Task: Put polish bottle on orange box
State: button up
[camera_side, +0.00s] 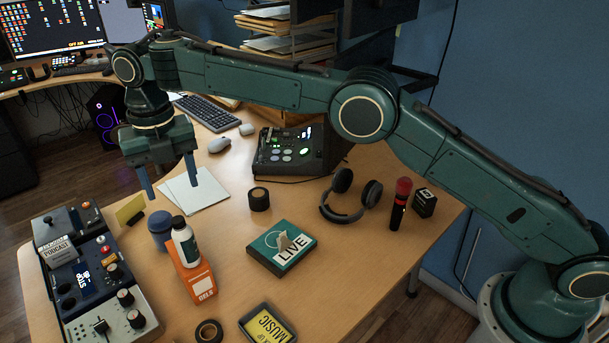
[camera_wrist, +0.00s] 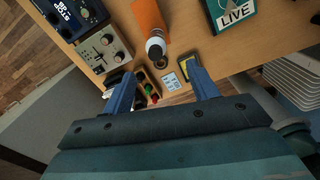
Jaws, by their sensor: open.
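In the wrist view the bottle (camera_wrist: 155,46) is seen from above, over one end of the orange box (camera_wrist: 148,14). My gripper (camera_side: 171,188) is open and empty, raised above and behind the bottle in the side view. In the wrist view my gripper's fingers (camera_wrist: 161,74) are wide apart, with the bottle beyond their tips and not touched. The bottle's base contact is hard to see.
A blue jar (camera_side: 159,229) stands close behind the bottle. A mixer console (camera_side: 85,270) is at left, a green LIVE box (camera_side: 280,248) at right. Some desk is clear around the LIVE box.

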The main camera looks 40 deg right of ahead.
jog(key=s+d+r+m+t, duration=0.1)
jog(key=s+d+r+m, duration=0.65)
jog(key=d, duration=0.25)
jog(key=s+d+r+m+t, duration=0.2)
jog(key=s+d+r+m, duration=0.4)
jog(key=d+r+m, duration=0.4)
jog(key=s+d+f+m, duration=0.3)
jog(key=s+d+m, duration=0.1)
jog(key=s, duration=0.4)
jog(key=s+d+f+m+t, duration=0.1)
jog(key=s+d+f+m, duration=0.2)
jog(key=s+m, duration=0.3)
jog(key=s+d+f+m+t, duration=0.1)
jog(key=s+d+f+m, duration=0.2)
jog(key=s, duration=0.6)
jog(key=d+m, duration=0.2)
jog(key=m, duration=0.1)
jog(key=shift+s+d+f, duration=0.15)
jog(key=shift+s+d, duration=0.1)
jog(key=shift+s, duration=0.05)
